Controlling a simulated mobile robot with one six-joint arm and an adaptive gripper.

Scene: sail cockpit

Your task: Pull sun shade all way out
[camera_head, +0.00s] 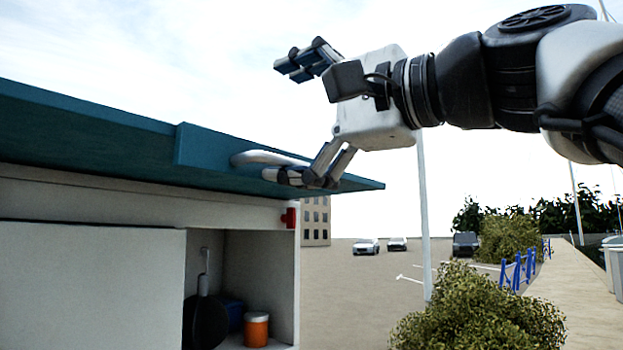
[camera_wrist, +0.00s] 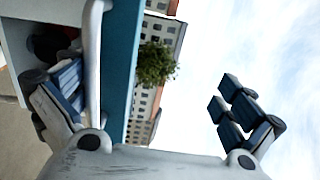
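The sun shade (camera_head: 90,125) is a teal panel jutting out over a white cabinet. A pale curved handle (camera_head: 250,156) sits on its edge. In the wrist view the handle (camera_wrist: 93,60) runs upright beside the teal panel (camera_wrist: 122,60). My gripper (camera_head: 283,120) is open, with its fingers wide apart. Its lower finger is close beside the handle in the head view; its upper finger is in free air above. In the wrist view the handle lies between the fingers of my gripper (camera_wrist: 150,95), nearer the left one. I cannot tell whether they touch.
The white cabinet (camera_head: 90,280) has an open compartment with a dark pan (camera_head: 205,320) and an orange-and-white container (camera_head: 256,329). A red piece (camera_head: 289,217) sits at its upper right corner. A pale pole (camera_head: 424,230) stands behind my gripper. Open air lies right of the shade.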

